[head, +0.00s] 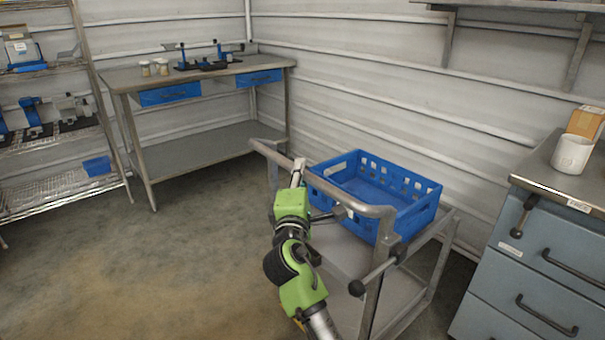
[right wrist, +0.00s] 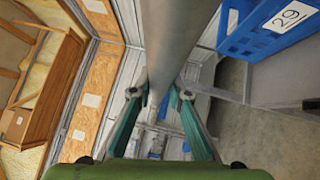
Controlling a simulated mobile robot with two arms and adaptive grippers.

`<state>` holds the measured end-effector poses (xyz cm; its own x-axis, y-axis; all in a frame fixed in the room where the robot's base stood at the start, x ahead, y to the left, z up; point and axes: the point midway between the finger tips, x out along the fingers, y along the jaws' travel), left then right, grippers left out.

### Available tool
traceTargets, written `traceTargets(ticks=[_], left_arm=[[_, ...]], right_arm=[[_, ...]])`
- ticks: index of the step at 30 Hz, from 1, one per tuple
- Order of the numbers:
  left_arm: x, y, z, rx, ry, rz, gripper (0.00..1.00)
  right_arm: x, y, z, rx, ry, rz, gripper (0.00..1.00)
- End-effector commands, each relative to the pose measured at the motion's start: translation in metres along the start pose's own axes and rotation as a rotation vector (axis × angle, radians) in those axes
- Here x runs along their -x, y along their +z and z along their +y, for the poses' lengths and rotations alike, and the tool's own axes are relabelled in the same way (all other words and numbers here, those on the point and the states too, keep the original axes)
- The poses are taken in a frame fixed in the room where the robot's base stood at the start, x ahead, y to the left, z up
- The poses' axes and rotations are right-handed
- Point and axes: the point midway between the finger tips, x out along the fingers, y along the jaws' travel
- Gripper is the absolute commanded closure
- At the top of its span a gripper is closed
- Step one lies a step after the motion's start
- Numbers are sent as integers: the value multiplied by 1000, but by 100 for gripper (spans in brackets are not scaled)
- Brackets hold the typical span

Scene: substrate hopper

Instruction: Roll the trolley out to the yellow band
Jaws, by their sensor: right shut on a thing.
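The grey metal trolley (head: 350,255) stands in the middle right of the head view, close to the ribbed wall. Its tubular handle (head: 370,209) runs along the near side. My right gripper (head: 299,168) is at this handle, left of the crate. In the right wrist view its two teal fingers (right wrist: 160,96) are closed on either side of the grey tube (right wrist: 178,40). The blue crate (head: 405,188) sits on top of the trolley; its side with a "29" label shows in the right wrist view (right wrist: 262,40). The yellow band is not in view. My left gripper is not in view.
A grey-blue drawer cabinet (head: 530,265) with a white mug (head: 572,154) on it stands close on the right. A metal workbench (head: 195,76) is at the back, a wire shelf (head: 62,185) at the left. The concrete floor (head: 150,270) at the left is clear.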

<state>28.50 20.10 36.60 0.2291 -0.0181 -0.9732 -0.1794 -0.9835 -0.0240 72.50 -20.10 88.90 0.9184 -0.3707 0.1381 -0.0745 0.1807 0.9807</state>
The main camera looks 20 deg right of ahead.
Motion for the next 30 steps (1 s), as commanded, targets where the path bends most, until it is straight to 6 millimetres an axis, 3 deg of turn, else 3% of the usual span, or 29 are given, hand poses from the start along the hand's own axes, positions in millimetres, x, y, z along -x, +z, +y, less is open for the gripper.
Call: traceTargets(ticks=[3,4,6,17,30], left_arm=[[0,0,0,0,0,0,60],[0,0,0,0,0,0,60],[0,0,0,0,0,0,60],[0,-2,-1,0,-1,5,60],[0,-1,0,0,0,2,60]], right_arm=[[0,1,-1,1,-2,-1,100],[0,1,-1,0,-2,-1,78],[0,0,-1,0,-1,-1,66],[3,0,-1,0,-1,1,66],[66,0,-2,0,-2,1,66]])
